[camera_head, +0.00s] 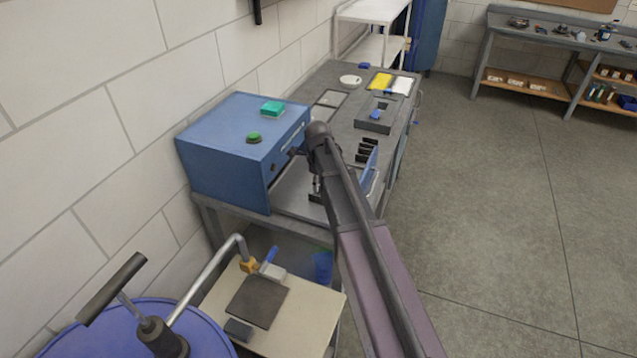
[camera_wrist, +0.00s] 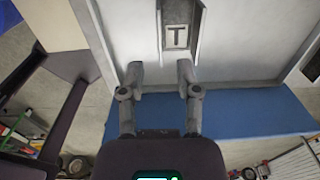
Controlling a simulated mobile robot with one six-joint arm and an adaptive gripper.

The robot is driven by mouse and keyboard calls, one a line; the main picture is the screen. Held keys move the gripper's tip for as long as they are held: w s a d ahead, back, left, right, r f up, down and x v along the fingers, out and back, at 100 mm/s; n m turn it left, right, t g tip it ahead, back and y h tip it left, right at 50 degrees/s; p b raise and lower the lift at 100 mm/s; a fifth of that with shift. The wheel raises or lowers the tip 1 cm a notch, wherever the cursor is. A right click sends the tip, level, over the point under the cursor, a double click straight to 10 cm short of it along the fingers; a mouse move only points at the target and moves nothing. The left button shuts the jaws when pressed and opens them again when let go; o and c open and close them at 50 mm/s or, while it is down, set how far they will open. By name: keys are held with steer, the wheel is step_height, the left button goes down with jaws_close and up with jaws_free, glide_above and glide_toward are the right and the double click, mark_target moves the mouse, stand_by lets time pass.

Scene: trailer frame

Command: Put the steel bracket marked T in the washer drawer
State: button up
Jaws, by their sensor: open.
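The steel bracket marked T (camera_wrist: 178,38) shows at the top of the wrist view. It is a grey piece with raised sides and a dark T on a pale plate, on a light grey surface. My gripper (camera_wrist: 161,74) is open, with its fingertips short of the bracket in the picture and nothing seen between them. In the head view my arm hides most of the gripper and the bracket. An open drawer with a blue front (camera_head: 369,172) and dark dividers stands out from the blue cabinet (camera_head: 225,160); its label cannot be read.
A green box (camera_head: 272,108) and a green round button (camera_head: 254,137) are on the cabinet top. A grey tray (camera_head: 374,121) with a blue item is farther along the bench. A blue drum (camera_head: 150,325) with a pump handle is at lower left. The floor at right is clear.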

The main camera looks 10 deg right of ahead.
steer(key=shift+r+p, duration=2.25)
steer(key=shift+r, duration=0.35)
steer(key=shift+s, duration=0.1)
steer(key=s+d+n, duration=0.1)
steer(key=s+n, duration=2.1)
steer(key=n, duration=0.2)
steer(key=shift+s+n, duration=0.15)
steer(key=shift+n, duration=0.25)
